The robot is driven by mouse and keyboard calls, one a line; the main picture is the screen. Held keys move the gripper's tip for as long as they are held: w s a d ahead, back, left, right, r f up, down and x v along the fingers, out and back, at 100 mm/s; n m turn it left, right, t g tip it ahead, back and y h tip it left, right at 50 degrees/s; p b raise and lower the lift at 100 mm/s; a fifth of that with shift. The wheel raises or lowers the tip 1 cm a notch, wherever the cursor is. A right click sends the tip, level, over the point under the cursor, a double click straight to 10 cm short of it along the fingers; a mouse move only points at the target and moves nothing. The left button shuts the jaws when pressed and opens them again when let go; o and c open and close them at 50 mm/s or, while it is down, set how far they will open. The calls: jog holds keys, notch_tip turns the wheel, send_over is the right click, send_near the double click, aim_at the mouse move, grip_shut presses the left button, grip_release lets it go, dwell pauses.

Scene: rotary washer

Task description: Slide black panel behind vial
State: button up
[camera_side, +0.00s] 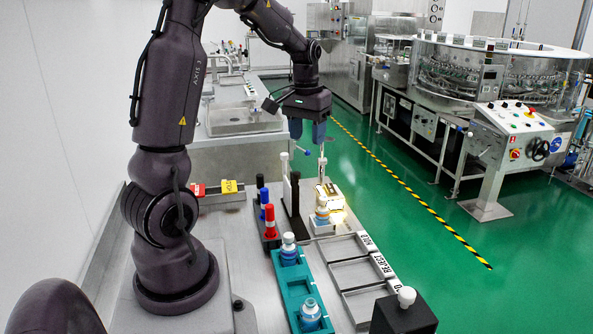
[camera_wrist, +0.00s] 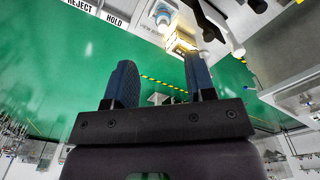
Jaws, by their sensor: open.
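My gripper (camera_side: 307,138) is open and empty, with blue fingers pointing down above the far end of the bench; the fingers also show in the wrist view (camera_wrist: 157,85). A dark upright panel (camera_side: 291,197) with a handle stands left of the inspection stand. The vial (camera_side: 322,216) stands upright on a small white base beside the bright light; in the wrist view the vial (camera_wrist: 162,14) is at the top, partly cut off. The black panel (camera_wrist: 204,20) shows there to its right. My gripper is apart from both.
A lit yellowish lamp block (camera_side: 334,199) stands beside the vial. Red and blue capped markers (camera_side: 270,222) stand to the left. A teal rack (camera_side: 290,270) with bottles is in front. Grey labelled trays (camera_side: 355,272) lie right of it. A black box with a white knob (camera_side: 404,312) is nearest.

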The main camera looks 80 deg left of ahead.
jog(key=n+g, duration=0.1)
send_over(297, 172)
jog(key=s, duration=0.1)
notch_tip(297, 172, down, 4)
jog(key=r, duration=0.1)
jog(key=f, duration=0.8)
jog(key=w+f, duration=0.1)
jog(key=f, duration=0.3)
jog(key=shift+f, duration=0.15)
